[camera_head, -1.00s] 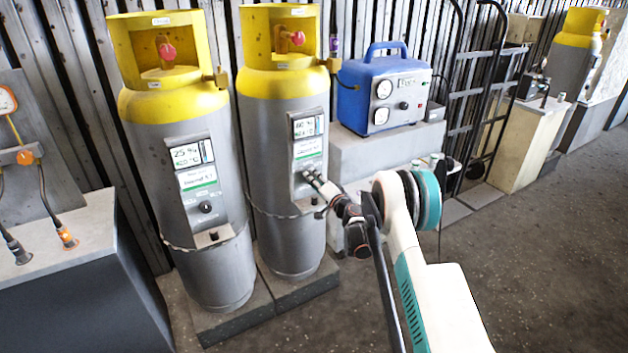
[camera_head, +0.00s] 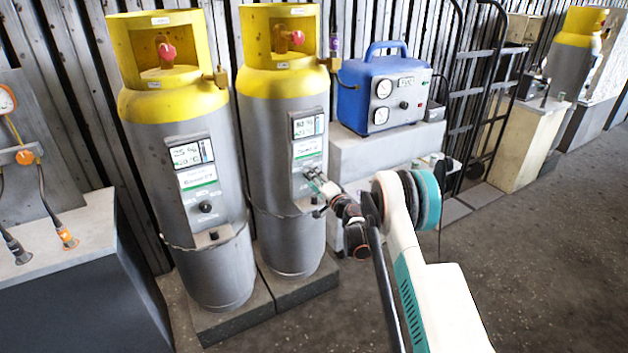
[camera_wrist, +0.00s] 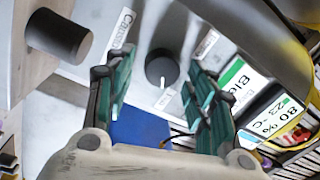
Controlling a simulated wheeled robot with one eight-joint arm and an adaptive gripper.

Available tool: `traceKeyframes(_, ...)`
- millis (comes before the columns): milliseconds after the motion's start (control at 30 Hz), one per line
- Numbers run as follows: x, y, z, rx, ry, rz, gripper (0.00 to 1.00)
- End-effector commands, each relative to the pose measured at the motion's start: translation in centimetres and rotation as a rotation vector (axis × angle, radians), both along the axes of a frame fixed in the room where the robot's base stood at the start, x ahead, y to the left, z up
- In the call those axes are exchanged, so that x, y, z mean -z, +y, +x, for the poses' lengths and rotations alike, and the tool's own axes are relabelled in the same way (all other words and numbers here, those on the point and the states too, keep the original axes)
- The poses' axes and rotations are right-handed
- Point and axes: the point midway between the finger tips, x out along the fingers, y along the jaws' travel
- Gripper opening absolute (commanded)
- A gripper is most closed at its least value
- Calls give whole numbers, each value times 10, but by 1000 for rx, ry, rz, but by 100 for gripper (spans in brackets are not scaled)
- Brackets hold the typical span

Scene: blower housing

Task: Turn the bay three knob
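The knob (camera_wrist: 161,68) is a round dark dial on the grey control panel of the right gas cylinder (camera_head: 285,130). No bay number is readable on it. In the wrist view my gripper (camera_wrist: 162,74) is open, its two green-padded fingers on either side of the knob with gaps visible. I cannot tell how far the tips are from the panel. In the head view my gripper (camera_head: 318,180) is at this panel and hides the knob. The display (camera_wrist: 275,112) above the knob reads 80 %.
A left cylinder (camera_head: 180,130) with a similar panel and knob (camera_head: 205,207) stands close by. A dark peg (camera_wrist: 58,38) sticks out near my fingers. A blue unit (camera_head: 385,92) on a grey block stands to the right. Open floor lies at the lower right.

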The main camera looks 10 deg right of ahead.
Motion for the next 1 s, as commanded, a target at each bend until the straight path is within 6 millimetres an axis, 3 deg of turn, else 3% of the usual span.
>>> traceKeyframes(367,0,-2,-5,0,0,-1,52)
traceKeyframes(800,5,-29,-81,1,0,0,52)
traceKeyframes(1000,6,-38,-106,0,0,0,52)
